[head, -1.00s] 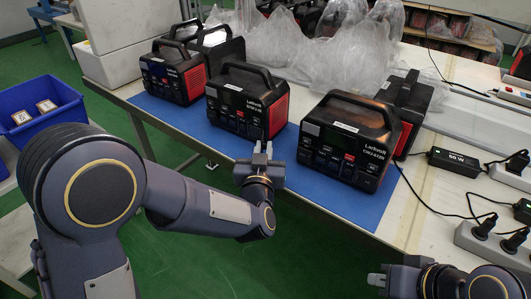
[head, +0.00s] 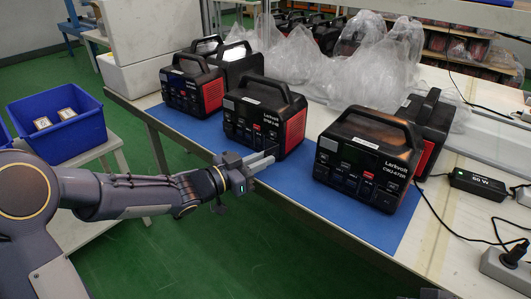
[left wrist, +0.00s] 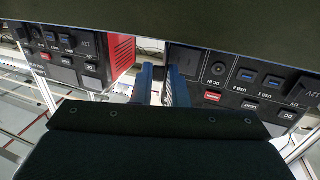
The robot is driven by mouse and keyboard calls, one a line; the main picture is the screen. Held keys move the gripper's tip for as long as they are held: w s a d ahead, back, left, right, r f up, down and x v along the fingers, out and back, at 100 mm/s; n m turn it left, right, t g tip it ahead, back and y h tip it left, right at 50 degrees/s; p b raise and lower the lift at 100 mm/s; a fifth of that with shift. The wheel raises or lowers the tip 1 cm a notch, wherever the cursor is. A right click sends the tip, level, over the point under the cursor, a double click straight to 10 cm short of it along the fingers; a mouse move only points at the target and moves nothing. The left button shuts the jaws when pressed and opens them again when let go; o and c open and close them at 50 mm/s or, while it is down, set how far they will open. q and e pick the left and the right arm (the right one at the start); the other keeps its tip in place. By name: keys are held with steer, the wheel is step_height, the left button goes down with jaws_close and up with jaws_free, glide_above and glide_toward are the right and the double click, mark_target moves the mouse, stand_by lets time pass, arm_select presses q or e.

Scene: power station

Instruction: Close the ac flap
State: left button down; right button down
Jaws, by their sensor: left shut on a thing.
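Three black and red Larkvolt power stations stand in a front row: left (head: 192,88), middle (head: 262,115) and right (head: 368,155). My left gripper (head: 262,160) is just in front of the lower front of the middle one. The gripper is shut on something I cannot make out. I cannot pick out an open ac flap. Only a sliver of my right arm shows at the bottom edge.
The stations stand on a blue mat (head: 300,193) along the table's front edge. More stations (head: 432,130) and plastic bags (head: 375,58) are behind. A power adapter (head: 477,185), cables and a power strip (head: 505,265) lie right. A blue bin (head: 60,140) stands left.

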mark_target(274, 152)
arm_select(q)
steer(key=m+g+h+p, duration=0.1)
steer(key=g+p, duration=0.1)
steer(key=w+m+g+h+p, duration=0.1)
steer(key=m+g+p, duration=0.1)
steer(key=p, duration=0.1)
steer(key=w+a+m+g+h+p, duration=0.1)
steer(key=g+p, duration=0.1)
steer(key=shift+a+r, duration=0.1)
steer(key=shift+r, duration=0.2)
steer(key=m+g+p, duration=0.1)
steer(key=w+m+g+h, duration=0.1)
steer(key=g, duration=0.1)
steer(key=shift+a+f+m+g+p, duration=0.15)
steer(key=shift+f+m+g+p, duration=0.05)
steer(key=shift+m+g+p, duration=0.15)
steer(key=shift+w+m+g, duration=0.3)
steer(key=shift+m+g, duration=0.45)
steer(key=shift+g, duration=0.7)
steer(key=c, duration=1.5)
jaws_free()
steer(key=shift+a, duration=0.1)
